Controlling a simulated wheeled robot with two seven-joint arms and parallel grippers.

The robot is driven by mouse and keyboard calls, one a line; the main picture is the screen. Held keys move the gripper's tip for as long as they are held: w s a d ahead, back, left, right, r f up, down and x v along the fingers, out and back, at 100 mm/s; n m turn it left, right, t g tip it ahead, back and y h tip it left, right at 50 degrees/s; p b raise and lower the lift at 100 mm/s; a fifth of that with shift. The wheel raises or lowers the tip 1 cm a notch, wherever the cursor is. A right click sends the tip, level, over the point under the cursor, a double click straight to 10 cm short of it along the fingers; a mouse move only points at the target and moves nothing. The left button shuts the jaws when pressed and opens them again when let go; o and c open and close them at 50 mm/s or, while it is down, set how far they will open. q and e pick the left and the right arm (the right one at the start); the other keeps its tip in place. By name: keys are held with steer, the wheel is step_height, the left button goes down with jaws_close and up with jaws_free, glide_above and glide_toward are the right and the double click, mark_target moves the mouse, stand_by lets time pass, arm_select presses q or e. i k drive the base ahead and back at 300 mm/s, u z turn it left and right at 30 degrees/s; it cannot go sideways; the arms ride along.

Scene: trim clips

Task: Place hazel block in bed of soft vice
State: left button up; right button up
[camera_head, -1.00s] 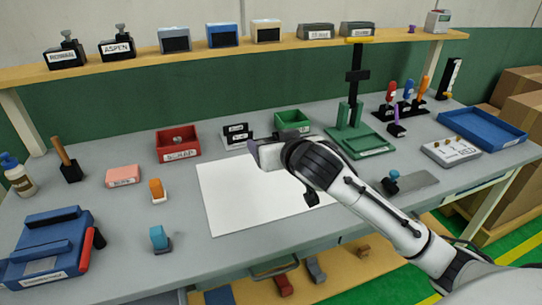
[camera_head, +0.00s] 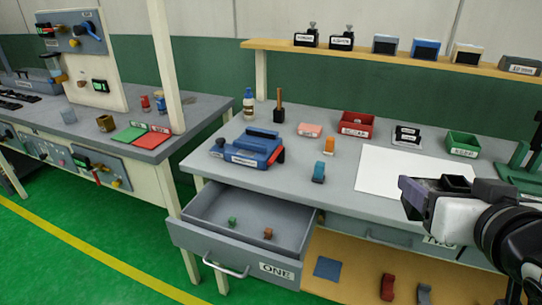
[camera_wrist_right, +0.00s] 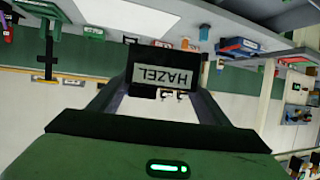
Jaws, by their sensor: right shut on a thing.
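The hazel block (camera_wrist_right: 166,74) is a black block with a white label reading HAZEL, upside down in the right wrist view. My right gripper (camera_wrist_right: 155,92) is shut on it, with a finger on each side. In the head view my right gripper (camera_head: 432,188) is at the right, by the front part of the white sheet, and the block there is hard to make out. The blue vice (camera_head: 250,146) stands at the left end of the bench, well left of the gripper. Its label is too small to read, and its bed looks empty. My left gripper is out of view.
An open grey drawer (camera_head: 245,222) marked ONE juts out below the vice, holding small green and brown pieces. An orange piece (camera_head: 329,145), a teal piece (camera_head: 318,172), a pink block (camera_head: 310,130) and a red bin (camera_head: 357,124) stand between vice and white sheet (camera_head: 395,168).

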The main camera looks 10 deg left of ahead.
mark_target(256, 142)
steer(key=k, duration=0.85)
steer(key=u, duration=1.25)
steer(key=i, duration=2.3)
steer(key=z, duration=1.25)
steer(key=i, duration=0.4)
steer(key=z, duration=0.45)
